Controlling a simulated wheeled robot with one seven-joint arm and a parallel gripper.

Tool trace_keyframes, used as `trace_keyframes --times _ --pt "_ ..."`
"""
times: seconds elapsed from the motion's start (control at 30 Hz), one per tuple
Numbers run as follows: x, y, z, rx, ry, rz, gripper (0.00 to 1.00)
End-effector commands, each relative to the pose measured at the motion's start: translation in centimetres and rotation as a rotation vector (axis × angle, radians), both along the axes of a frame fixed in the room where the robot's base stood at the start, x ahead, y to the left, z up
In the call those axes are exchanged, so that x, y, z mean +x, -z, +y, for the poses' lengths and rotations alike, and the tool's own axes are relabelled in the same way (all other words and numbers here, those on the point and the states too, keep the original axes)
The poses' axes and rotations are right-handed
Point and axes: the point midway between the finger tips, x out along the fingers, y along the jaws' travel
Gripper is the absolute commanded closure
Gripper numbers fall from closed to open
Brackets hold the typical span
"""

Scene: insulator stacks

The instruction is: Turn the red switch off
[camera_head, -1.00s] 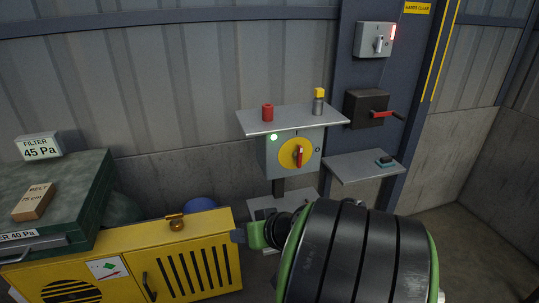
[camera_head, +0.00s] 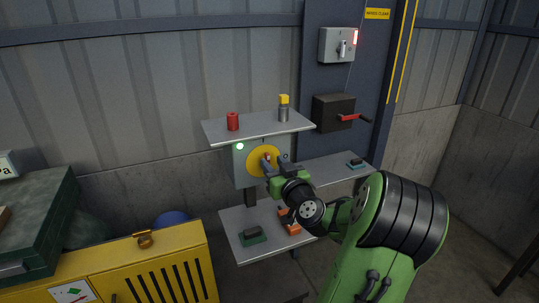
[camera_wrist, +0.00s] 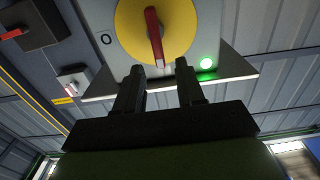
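The red switch is a red handle (camera_wrist: 154,35) on a yellow round disc (camera_head: 257,162), mounted on a grey box (camera_head: 240,171). A green lamp (camera_head: 240,146) on the box is lit. In the wrist view, which is upside down, the handle stands roughly in line with the disc's middle, and a "0" mark (camera_wrist: 106,39) lies to one side. My gripper (camera_wrist: 160,68) is open, its two fingers apart, with the handle's end between and just beyond the fingertips. I cannot tell whether they touch. In the head view my gripper (camera_head: 273,165) covers most of the handle.
A shelf (camera_head: 258,128) above the box carries a red can (camera_head: 233,121) and a yellow-topped cylinder (camera_head: 284,108). A dark box with red lever (camera_head: 334,113) and a grey switch box (camera_head: 337,45) are on the column. A yellow cabinet (camera_head: 160,258) stands at left.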

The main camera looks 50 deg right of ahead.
Motion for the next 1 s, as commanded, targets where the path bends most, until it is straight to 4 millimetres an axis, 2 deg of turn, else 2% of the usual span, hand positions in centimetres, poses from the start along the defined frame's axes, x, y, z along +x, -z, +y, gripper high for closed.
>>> trace_keyframes --times 0.03,0.2,0.47,0.57,0.73,1.0 --pt "1.0 -0.3 -0.4 0.000 -0.005 -0.002 0.62" --pt "2.7 -0.1 -1.5 0.001 -0.002 -0.001 0.62" --pt "2.9 0.0 -1.7 0.001 0.000 0.001 0.62" --pt "2.9 0.0 -1.7 0.001 0.000 0.001 0.74" --pt "2.9 0.0 -1.7 0.001 0.000 0.001 1.00" --pt "2.9 0.1 -1.7 0.006 0.000 -0.001 1.00"
